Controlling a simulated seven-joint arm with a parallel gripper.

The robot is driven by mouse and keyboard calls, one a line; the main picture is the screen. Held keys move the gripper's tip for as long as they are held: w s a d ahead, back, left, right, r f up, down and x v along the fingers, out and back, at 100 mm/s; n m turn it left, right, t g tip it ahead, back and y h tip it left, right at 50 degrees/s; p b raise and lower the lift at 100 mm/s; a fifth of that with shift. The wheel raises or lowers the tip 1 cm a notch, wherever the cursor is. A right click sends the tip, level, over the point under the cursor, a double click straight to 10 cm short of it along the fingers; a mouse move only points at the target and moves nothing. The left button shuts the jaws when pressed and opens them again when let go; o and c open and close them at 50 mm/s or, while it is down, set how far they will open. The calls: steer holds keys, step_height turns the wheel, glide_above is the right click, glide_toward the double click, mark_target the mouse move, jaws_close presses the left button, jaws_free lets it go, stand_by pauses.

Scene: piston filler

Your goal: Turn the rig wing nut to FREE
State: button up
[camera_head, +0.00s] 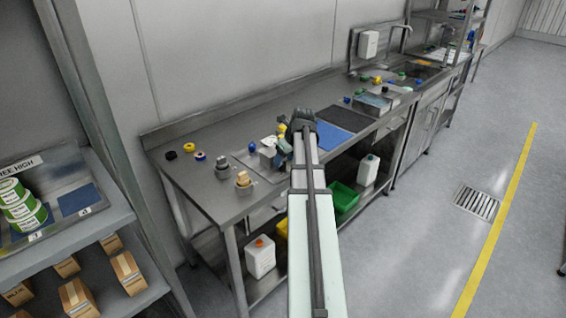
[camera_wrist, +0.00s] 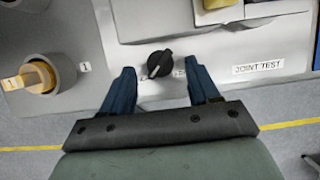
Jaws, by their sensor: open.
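The rig wing nut (camera_wrist: 160,64) is a black knob with a raised bar across it, on a light plate in the wrist view. Its bar lies tilted, from lower left to upper right. Labels beside it are partly covered and I cannot read them. My gripper (camera_wrist: 160,82) is open, with one blue finger on each side of the knob and a gap to both. In the head view my gripper (camera_head: 300,125) is over the bench, and the wing nut is hidden there or too small to tell.
A "JOINT TEST" label (camera_wrist: 259,68) is right of the knob. A round grey holder (camera_wrist: 40,88) with a yellow-orange piece stands at left. The steel bench (camera_head: 215,195) also holds a blue mat (camera_head: 333,137) and several small coloured parts. The bench's front edge is near my arm.

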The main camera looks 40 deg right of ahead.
steer(key=shift+x, duration=1.2)
steer(key=shift+c, duration=0.2)
steer(key=c, duration=1)
steer(key=shift+n+y, duration=0.6)
steer(key=shift+n, duration=0.9)
steer(key=o, duration=1)
steer(key=shift+o, duration=0.2)
steer(key=shift+d, duration=0.1)
